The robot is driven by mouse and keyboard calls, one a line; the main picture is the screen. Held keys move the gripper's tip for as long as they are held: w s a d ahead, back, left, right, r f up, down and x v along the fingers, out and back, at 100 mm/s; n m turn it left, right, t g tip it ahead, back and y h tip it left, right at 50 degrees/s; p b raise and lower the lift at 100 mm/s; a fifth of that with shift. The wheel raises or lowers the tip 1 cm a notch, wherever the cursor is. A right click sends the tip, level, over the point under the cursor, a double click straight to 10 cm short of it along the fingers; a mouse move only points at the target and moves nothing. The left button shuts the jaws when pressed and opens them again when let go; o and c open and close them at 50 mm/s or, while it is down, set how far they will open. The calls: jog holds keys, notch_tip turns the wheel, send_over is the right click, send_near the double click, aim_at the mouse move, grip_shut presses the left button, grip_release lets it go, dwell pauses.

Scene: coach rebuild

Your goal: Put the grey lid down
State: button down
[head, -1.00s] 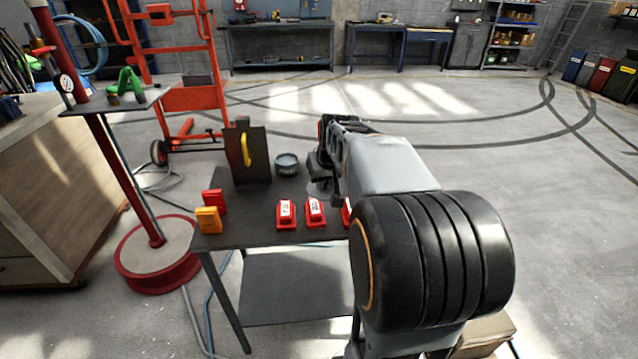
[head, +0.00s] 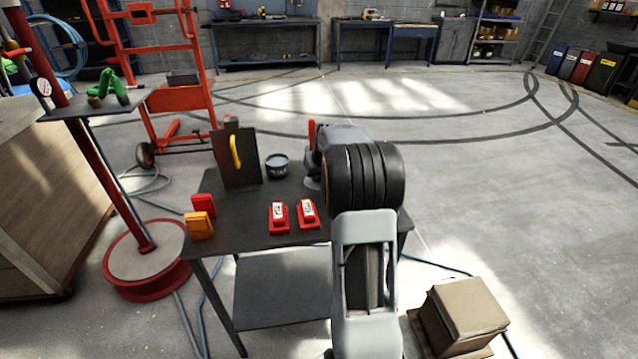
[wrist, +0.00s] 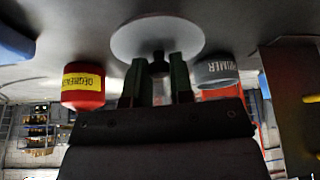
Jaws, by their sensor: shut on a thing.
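The grey lid (wrist: 157,38) is a pale round disc with a dark knob in the wrist view. My gripper (wrist: 159,66) is shut on the knob, one finger on each side. In the head view a pale edge of the lid (head: 312,184) shows low over the dark table (head: 228,232), left of my arm. I cannot tell whether it touches the table. The wrist view is upside down, with a grey surface at its top. The grey PRIMER can (wrist: 215,72) is close beside the lid; it also shows in the head view (head: 277,166).
A red can with a yellow label (wrist: 83,86) is on the lid's other side. On the table are an upright dark plate with a yellow handle (head: 246,170), two red blocks with white labels (head: 279,217), and red and orange blocks (head: 199,225). A cardboard box (head: 465,308) is lower right.

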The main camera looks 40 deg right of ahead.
aim_at(320, 178)
jog(key=shift+w+d+f, duration=0.15)
jog(key=shift+w+f, duration=0.05)
jog(key=shift+f, duration=1.7)
jog(key=shift+f, duration=0.1)
jog(key=shift+f+b, duration=0.15)
jog(key=shift+b, duration=0.25)
jog(key=c, duration=1)
grip_release()
